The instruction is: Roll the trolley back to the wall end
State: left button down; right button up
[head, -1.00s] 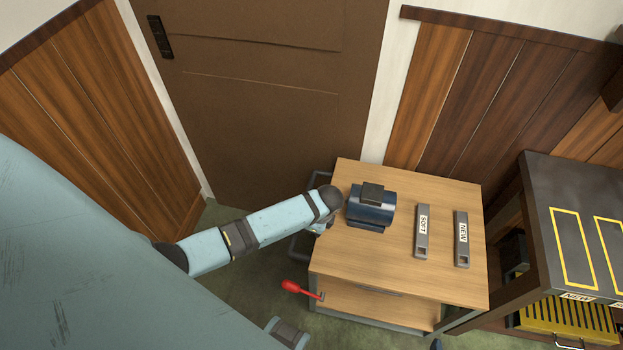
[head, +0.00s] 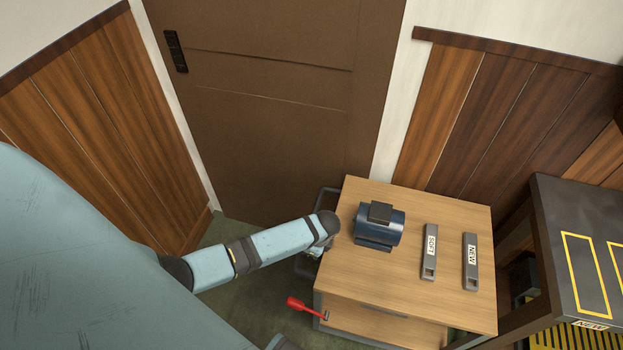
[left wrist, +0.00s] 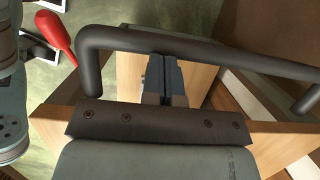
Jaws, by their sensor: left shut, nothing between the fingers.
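The trolley (head: 405,287) has a light wood top, a lower shelf and a dark tubular handle (left wrist: 210,55) on its left side. On top stand a blue motor (head: 379,228) and two grey bars labelled SOFT (head: 429,262) and NEW (head: 471,265). A red lever (head: 298,304) sticks out at its lower left; it also shows in the left wrist view (left wrist: 55,32). My left gripper (left wrist: 162,75) is shut and empty, its fingers at the handle bar; I cannot tell whether they touch it. My right gripper is out of view.
A brown door (head: 280,110) stands behind the trolley, with wood-panelled walls (head: 95,130) either side. A dark bench (head: 575,225) with yellow outlines stands close on the right. Some green floor (head: 255,292) is free left of the trolley.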

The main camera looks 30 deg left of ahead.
pick_arm(q)
jog(key=s+a, duration=0.5)
jog(key=a, duration=1)
jog(key=s+a+p, duration=0.1)
jog(key=s+a, duration=0.4)
jog(key=a, duration=1.1)
jog(key=s+a+p, duration=0.1)
jog(key=s+a, duration=0.4)
jog(key=a, duration=1)
jog(key=shift+s+a+f, duration=0.15)
jog(key=shift+s+a, duration=0.1)
jog(key=shift+s, duration=0.1)
